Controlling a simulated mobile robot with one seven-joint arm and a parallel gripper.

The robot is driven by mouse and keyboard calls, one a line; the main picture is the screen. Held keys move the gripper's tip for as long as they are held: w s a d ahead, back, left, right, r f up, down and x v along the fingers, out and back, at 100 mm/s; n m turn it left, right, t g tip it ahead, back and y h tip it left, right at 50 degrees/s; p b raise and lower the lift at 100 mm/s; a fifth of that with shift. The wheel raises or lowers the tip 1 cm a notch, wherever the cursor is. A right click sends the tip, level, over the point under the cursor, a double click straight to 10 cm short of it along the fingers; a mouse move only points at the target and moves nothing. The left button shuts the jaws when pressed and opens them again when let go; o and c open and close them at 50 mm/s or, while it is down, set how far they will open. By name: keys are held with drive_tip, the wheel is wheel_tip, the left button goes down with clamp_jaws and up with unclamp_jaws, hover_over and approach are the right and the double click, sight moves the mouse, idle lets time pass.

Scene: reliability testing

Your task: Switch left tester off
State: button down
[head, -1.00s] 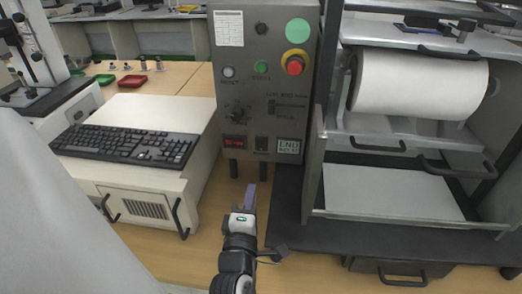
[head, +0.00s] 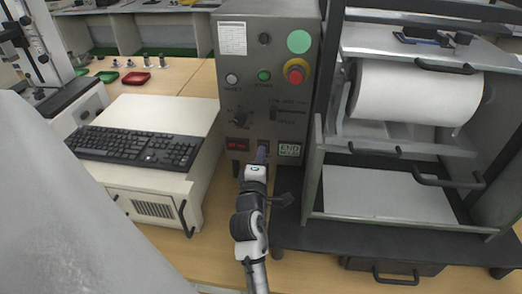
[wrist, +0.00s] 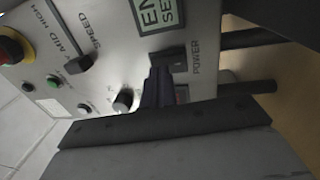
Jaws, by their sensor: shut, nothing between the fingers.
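A grey tester panel (head: 285,125) stands upright in the head view, with a red emergency knob in a yellow ring (head: 296,71), a green button (head: 264,75) and dials. A red display (head: 238,145) is at its lower left. My gripper (head: 262,153) is shut and empty, its fingertips at the panel's lower edge, covering most of the power switch. In the wrist view the dark power switch (wrist: 172,57) sits beside the word POWER, right by my fingertips (wrist: 157,77). I cannot tell whether they touch it, nor its on or off position.
A white unit with a black keyboard (head: 135,146) stands left of the panel. A machine with a large white roll (head: 415,95) and a tray stands at the right. Some bare wooden table (head: 212,205) shows between the white unit and my arm.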

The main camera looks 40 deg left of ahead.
drive_tip(key=shift+w+a, duration=0.2)
drive_tip(key=shift+w+r, duration=0.15)
drive_tip(key=shift+r, duration=0.05)
idle(0.5)
